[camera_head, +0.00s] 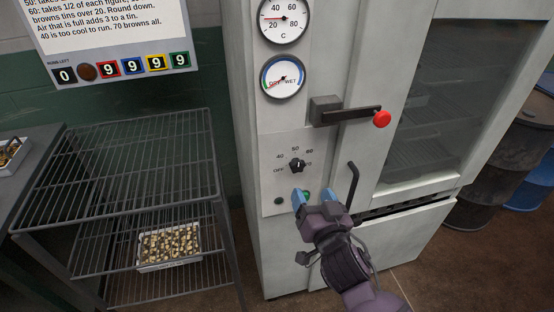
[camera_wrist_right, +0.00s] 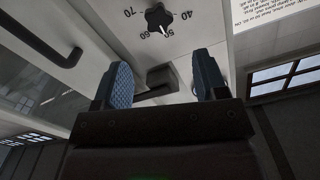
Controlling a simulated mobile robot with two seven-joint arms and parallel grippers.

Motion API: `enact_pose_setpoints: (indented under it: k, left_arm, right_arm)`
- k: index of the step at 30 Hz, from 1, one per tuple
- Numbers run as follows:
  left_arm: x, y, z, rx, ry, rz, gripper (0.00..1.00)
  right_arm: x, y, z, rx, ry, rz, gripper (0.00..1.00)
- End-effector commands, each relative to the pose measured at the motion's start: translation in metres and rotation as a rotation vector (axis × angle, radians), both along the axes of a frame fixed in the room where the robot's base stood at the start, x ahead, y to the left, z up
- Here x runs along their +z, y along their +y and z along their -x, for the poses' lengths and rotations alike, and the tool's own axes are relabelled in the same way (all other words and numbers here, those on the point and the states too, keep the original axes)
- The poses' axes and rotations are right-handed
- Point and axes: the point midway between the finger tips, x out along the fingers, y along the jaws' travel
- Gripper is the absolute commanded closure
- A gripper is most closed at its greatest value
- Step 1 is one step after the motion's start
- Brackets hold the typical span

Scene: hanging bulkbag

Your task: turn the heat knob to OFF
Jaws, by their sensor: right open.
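The heat knob (camera_head: 296,166) is a small black dial on the white cabinet's control panel, with OFF at its left and 40, 50, 60 and 70 around it. The knob also shows at the top of the right wrist view (camera_wrist_right: 158,19), beyond the fingertips. My right gripper (camera_head: 313,196) is open and empty, with blue fingertips, below and right of the knob and apart from it. Its two spread fingers show in the right wrist view (camera_wrist_right: 164,78). My left gripper is not in view.
A red-tipped door handle (camera_head: 350,113) juts out above the knob, and a dark bar handle (camera_head: 351,184) stands to its right. A green lamp (camera_head: 306,194) is near my fingertips. A wire rack (camera_head: 120,145) with a tray (camera_head: 168,246) is at the left.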

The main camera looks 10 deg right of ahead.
Motion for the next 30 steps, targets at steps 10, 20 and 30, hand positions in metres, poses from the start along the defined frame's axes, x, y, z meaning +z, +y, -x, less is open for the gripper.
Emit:
enact_pose_setpoints:
  k: [10, 20, 30]
  left_arm:
    - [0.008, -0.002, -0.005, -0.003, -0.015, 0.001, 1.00]
    - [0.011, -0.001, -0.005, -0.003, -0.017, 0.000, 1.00]
    - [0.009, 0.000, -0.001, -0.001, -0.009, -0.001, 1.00]
  right_arm:
    - [0.001, 0.001, -0.025, 0.002, -0.002, -0.030, 0.34]
    - [0.001, 0.003, -0.075, 0.002, 0.000, -0.030, 0.34]
    - [0.000, 0.004, -0.106, 0.001, 0.002, -0.030, 0.34]
